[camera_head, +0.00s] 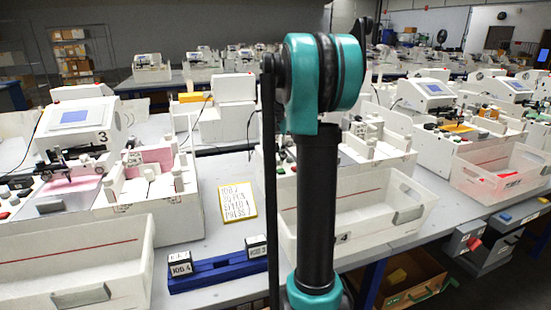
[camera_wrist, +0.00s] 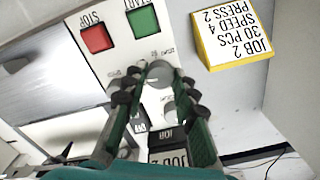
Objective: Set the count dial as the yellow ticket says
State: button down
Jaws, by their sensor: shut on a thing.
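The yellow ticket (camera_wrist: 232,32) stands at the upper right of the wrist view, upside down. It reads JOB 2, 30 PCS, SPEED 4, PRESS 2; a yellow ticket (camera_head: 237,201) also lies on the table in the head view. My gripper (camera_wrist: 160,76) is over a white control panel, its two fingers closed on either side of a round grey dial (camera_wrist: 159,71). The dial's label and scale are too small or covered to read. My gripper is hidden behind my arm in the head view.
A red STOP button (camera_wrist: 96,39) and green START button (camera_wrist: 142,22) sit close above the dial. A second grey knob (camera_wrist: 170,107) and black JOB blocks (camera_wrist: 168,139) lie between the fingers below. A blue rack (camera_head: 217,274) holds labelled blocks; white bins (camera_head: 75,262) stand nearby.

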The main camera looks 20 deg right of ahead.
aim_at(276, 160)
dwell(0.4)
jog(key=c, duration=1.5)
grip_release()
notch_tip(276, 160, up, 12)
jog(key=shift+r, duration=0.1)
